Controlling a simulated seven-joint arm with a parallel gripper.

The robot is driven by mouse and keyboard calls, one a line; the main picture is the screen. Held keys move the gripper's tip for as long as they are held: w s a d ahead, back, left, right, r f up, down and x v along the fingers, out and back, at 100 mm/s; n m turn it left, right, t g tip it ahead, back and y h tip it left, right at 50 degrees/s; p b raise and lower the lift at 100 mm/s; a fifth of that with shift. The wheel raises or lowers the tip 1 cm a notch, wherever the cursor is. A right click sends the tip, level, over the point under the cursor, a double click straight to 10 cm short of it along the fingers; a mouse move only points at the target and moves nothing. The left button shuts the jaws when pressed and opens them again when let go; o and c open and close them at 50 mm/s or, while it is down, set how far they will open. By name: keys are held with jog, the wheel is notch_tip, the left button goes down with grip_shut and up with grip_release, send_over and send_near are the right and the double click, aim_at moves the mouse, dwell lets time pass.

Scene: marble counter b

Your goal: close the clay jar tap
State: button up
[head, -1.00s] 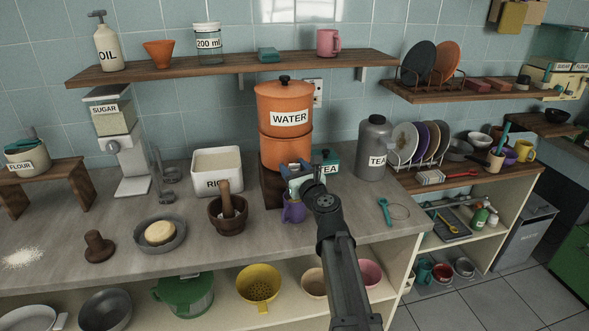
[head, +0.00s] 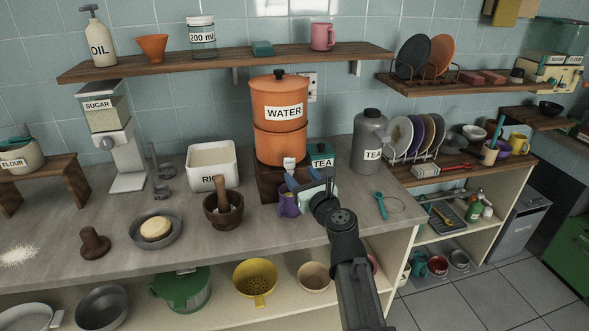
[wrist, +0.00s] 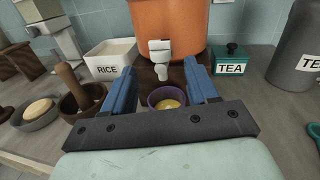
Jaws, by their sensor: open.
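The orange clay jar (head: 279,100) labelled WATER stands on a dark wooden stand (head: 268,184) at the back of the counter. Its white tap (head: 289,163) sticks out low on the front; it also shows in the wrist view (wrist: 161,56), with its spout pointing down. A purple cup (head: 288,204) stands below the tap, with yellowish contents visible inside in the wrist view (wrist: 167,98). My gripper (head: 299,180) is open and empty, in front of and below the tap. In the wrist view its blue fingers (wrist: 160,78) stand either side of the cup and tap, apart from the tap.
A green TEA box (head: 321,158) and grey TEA canister (head: 369,143) stand right of the jar. The RICE container (head: 213,167) and a mortar with pestle (head: 224,208) stand to the left. A wooden shelf (head: 220,63) runs above the jar.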

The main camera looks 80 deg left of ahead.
jog(key=d, duration=0.2)
jog(key=w+d, duration=0.1)
jog(key=d, duration=0.2)
jog(key=shift+d, duration=0.3)
